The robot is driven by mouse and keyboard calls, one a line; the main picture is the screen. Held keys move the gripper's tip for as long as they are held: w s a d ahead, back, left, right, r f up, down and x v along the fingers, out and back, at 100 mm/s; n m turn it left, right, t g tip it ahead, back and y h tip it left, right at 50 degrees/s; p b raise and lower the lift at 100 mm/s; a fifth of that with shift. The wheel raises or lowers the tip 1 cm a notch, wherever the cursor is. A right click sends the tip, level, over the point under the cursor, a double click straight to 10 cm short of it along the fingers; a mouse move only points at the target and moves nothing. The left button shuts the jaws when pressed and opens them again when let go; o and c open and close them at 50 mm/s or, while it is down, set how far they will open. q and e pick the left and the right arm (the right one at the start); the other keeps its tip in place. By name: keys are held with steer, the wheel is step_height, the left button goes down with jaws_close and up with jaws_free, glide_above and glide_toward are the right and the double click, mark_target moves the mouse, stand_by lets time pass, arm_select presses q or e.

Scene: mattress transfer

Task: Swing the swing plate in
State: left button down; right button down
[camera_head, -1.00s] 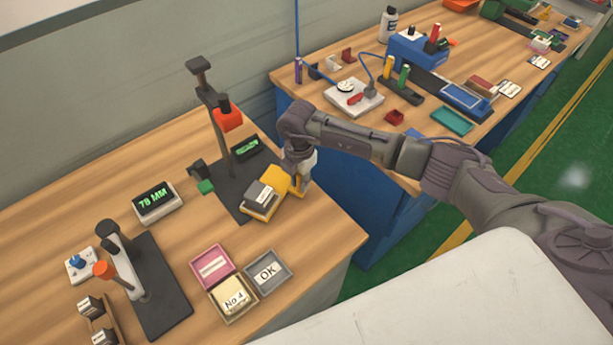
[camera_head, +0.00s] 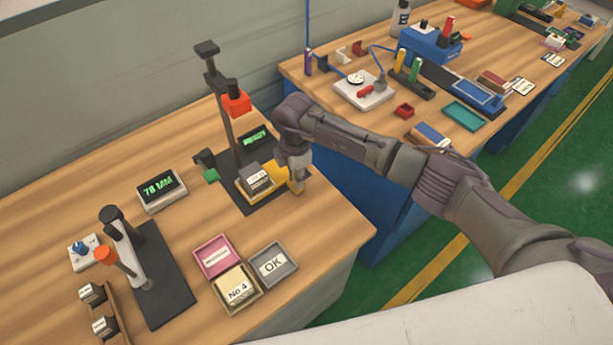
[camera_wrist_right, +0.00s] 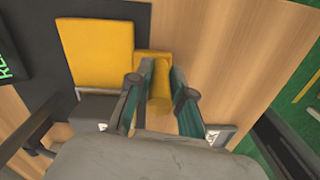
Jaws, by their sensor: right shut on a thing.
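The yellow swing plate (camera_head: 256,194) is at the dark stand (camera_head: 228,120) with the red head, over part of its black base. My right gripper (camera_head: 297,184) is shut on the yellow tab at the plate's right end. The right wrist view shows the fingers (camera_wrist_right: 158,82) on both sides of this tab, with the flat plate (camera_wrist_right: 100,50) to the left. My left gripper is not in view.
Pink (camera_head: 217,245), "No 4" (camera_head: 236,312) and "OK" (camera_head: 262,290) trays lie in front. A second stand (camera_head: 166,275) is at lower left. Another bench (camera_head: 300,72) stands behind at right.

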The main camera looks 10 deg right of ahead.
steer(key=shift+a+r, duration=0.1)
steer(key=shift+a, duration=0.05)
stand_by(0.4)
steer(key=c, duration=1.1)
jaws_free()
steer(key=shift+o, duration=0.2)
step_height(320, 180, up, 12)
